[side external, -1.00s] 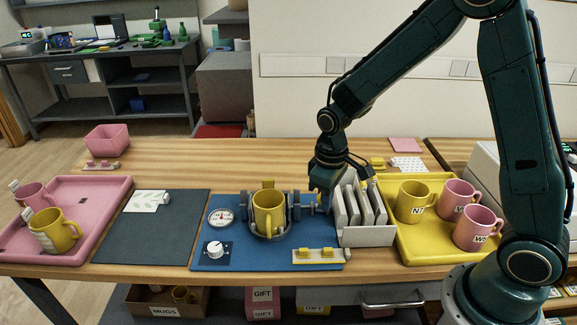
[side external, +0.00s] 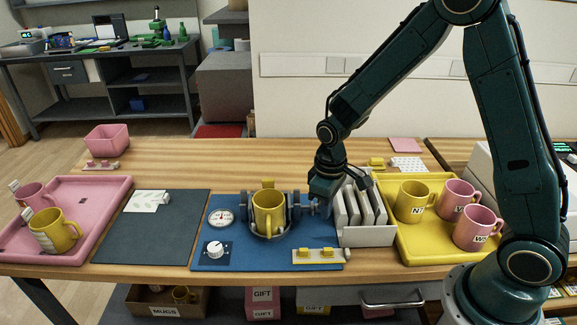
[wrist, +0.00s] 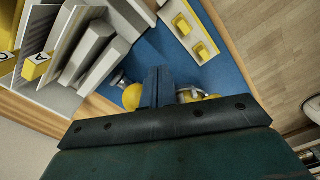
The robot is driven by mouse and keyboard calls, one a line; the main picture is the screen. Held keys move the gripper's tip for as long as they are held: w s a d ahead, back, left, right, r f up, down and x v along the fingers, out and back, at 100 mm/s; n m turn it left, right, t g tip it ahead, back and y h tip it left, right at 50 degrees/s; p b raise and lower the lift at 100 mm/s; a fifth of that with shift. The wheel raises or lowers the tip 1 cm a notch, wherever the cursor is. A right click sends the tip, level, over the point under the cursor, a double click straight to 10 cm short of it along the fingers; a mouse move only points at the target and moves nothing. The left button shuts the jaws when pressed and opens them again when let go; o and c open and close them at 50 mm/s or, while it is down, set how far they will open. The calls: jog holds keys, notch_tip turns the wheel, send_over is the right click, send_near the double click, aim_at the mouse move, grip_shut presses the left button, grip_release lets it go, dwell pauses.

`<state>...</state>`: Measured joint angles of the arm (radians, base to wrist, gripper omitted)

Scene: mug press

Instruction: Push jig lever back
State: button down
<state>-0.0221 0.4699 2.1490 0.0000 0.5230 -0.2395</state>
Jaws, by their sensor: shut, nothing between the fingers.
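The jig (side external: 291,205) stands on the blue mat (side external: 205,262), its grey clamps at both sides of an upright yellow mug (side external: 268,214). The lever parts at the jig's right end (side external: 314,203) are small and partly hidden by my gripper (side external: 325,200). My gripper points down there, its fingers shut and empty. In the wrist view the shut fingers (wrist: 156,86) reach over the blue mat, with a rounded yellow piece (wrist: 132,97) just left of them. I cannot tell whether the fingers touch the lever.
A rack of grey boards (side external: 365,234) stands close right of my gripper. Beyond it is a yellow tray (side external: 420,259) with several mugs. A strip with yellow blocks (side external: 318,256), a white knob (side external: 215,248) and a gauge (side external: 220,217) are on the mat. A dark mat (side external: 150,245) lies left.

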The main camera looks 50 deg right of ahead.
jog(key=shift+w+d, duration=0.15)
jog(key=shift+w, duration=0.05)
dwell(0.3)
jog(key=shift+w+d, duration=1)
jog(key=shift+d, duration=0.15)
jog(key=shift+w+d+f, duration=0.1)
jog(key=shift+w+d, duration=0.05)
jog(key=shift+w, duration=0.15)
jog(key=shift+w+d, duration=0.1)
jog(key=shift+d, duration=0.1)
jog(key=w+d, duration=0.4)
jog(key=shift+w, duration=0.2)
dwell(0.8)
jog(key=shift+d+r, duration=0.1)
jog(key=shift+r, duration=0.1)
